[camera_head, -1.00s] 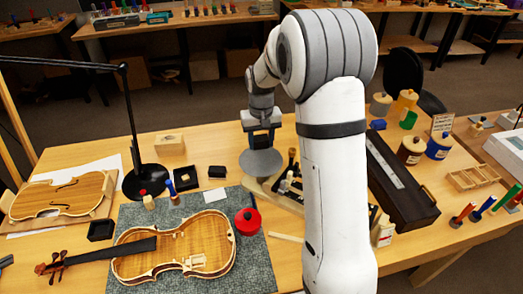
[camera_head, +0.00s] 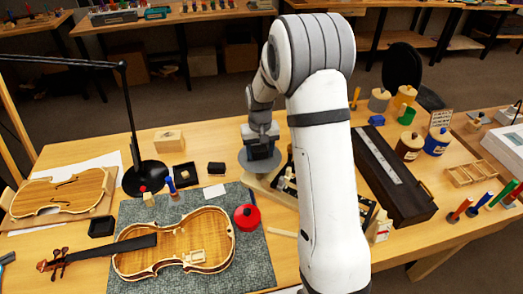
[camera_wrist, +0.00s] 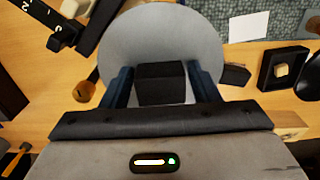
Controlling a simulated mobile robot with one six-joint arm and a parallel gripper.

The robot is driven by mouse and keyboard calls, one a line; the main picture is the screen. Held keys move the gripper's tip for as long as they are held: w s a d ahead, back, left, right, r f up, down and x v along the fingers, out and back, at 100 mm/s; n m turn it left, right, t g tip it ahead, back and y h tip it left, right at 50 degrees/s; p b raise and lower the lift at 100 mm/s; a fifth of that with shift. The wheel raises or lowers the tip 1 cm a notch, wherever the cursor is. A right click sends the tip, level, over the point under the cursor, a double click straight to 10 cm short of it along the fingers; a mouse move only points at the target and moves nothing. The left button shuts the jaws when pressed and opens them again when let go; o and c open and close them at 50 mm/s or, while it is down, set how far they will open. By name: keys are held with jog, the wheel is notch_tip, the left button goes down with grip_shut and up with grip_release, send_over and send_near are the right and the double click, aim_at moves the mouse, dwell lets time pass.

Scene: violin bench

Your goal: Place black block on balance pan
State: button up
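The balance pan (camera_wrist: 160,35) is a round grey plate directly below and around the block. In the head view, my gripper (camera_head: 262,150) is low over the pan (camera_head: 250,164), and the block cannot be made out there. I cannot tell whether the block's underside touches the pan.
A dark small box (camera_head: 216,168) and a black tray with a small cube (camera_head: 184,174) lie left of the pan. A red round pot (camera_head: 247,217) stands on the grey mat (camera_head: 255,265) near a violin (camera_head: 175,245).

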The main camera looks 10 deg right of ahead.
aim_at(260, 151)
jog(key=shift+o, duration=1.1)
notch_tip(260, 151, up, 12)
jog(key=b, duration=0.1)
jog(key=s+r+t, duration=0.1)
jog(key=s+r, duration=0.6)
jog(key=s, duration=0.5)
jog(key=s+f+t, duration=0.1)
jog(key=s+t, duration=0.1)
jog(key=s, duration=1.4)
jog(key=shift+d+f, duration=0.3)
jog(key=shift+f, duration=0.05)
